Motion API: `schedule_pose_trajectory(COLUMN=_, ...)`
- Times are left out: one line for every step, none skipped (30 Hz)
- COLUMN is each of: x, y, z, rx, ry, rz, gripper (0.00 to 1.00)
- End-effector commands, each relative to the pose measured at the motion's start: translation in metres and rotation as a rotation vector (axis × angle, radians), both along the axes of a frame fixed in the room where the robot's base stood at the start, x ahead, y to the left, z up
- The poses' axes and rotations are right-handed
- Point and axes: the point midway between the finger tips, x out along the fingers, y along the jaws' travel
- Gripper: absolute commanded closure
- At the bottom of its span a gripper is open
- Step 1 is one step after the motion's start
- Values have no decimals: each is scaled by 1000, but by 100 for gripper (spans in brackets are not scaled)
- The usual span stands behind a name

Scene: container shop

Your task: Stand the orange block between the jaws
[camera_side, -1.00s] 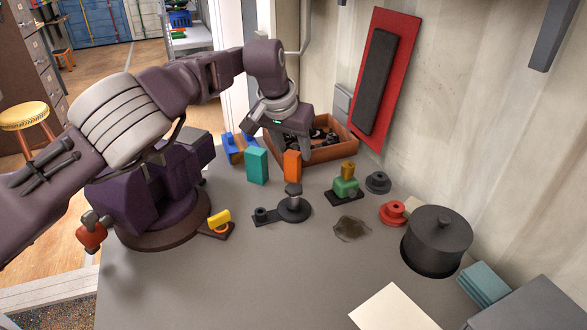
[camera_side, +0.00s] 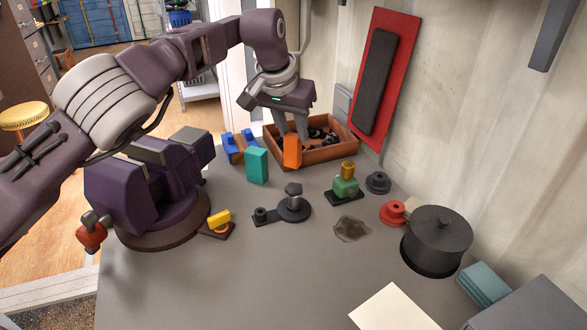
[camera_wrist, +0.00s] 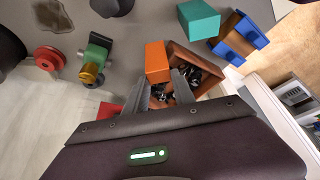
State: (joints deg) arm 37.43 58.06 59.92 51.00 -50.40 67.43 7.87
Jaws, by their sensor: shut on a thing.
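The orange block (camera_side: 292,151) is held upright in my gripper (camera_side: 292,132), whose fingers are shut on its upper part. It hangs above the table, in front of the brown bin in the side view. The wrist view also shows the orange block (camera_wrist: 157,62) at my fingertips (camera_wrist: 162,84). The jaws (camera_side: 228,143) are two blue pieces with a brown part between them, standing left of the block beyond the teal block. They also show at the upper right of the wrist view (camera_wrist: 251,34). No block shows between them.
The teal block (camera_side: 256,165) stands between my gripper and the jaws' near side. The brown bin (camera_side: 322,154) with dark parts is behind my gripper. A dark fixture with a post (camera_side: 293,205), a green-and-brass piece (camera_side: 345,187) and a red knob (camera_side: 392,213) stand nearer.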

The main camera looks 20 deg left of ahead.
Motion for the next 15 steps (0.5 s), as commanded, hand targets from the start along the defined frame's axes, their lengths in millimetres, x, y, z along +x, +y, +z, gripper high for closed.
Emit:
schedule_pose_trajectory(x=1, y=0, z=4, rx=0, ry=-4, rz=0, gripper=100)
schedule_pose_trajectory(x=1, y=1, z=5, rx=1, ry=-4, rz=0, gripper=100)
schedule_pose_trajectory(x=1, y=1, z=6, rx=1, ry=-3, rz=0, gripper=100)
schedule_pose_trajectory(x=0, y=1, z=7, rx=2, ry=-3, rz=1, gripper=100)
schedule_pose_trajectory(x=0, y=1, z=7, rx=2, ry=-3, rz=1, gripper=100)
schedule_pose_trajectory(x=0, y=1, z=7, rx=1, ry=-2, rz=2, gripper=100)
schedule_pose_trajectory(x=0, y=1, z=7, rx=1, ry=-2, rz=2, gripper=100)
schedule_pose_trajectory(x=0, y=1, z=7, rx=1, ry=-2, rz=2, gripper=100)
schedule_pose_trajectory(x=0, y=1, z=7, rx=1, ry=-2, rz=2, gripper=100)
schedule_pose_trajectory(x=0, y=1, z=7, rx=0, ry=-3, rz=1, gripper=100)
schedule_pose_trajectory(x=0, y=0, z=7, rx=0, ry=-3, rz=1, gripper=100)
schedule_pose_trajectory(x=-1, y=0, z=8, rx=-1, ry=-3, rz=1, gripper=100)
schedule_pose_trajectory(x=-3, y=-2, z=11, rx=-3, ry=-5, rz=1, gripper=100)
schedule_pose_trajectory(x=-6, y=-4, z=14, rx=-6, ry=-6, rz=0, gripper=100)
schedule_pose_trajectory(x=-12, y=-8, z=19, rx=-9, ry=-5, rz=-3, gripper=100)
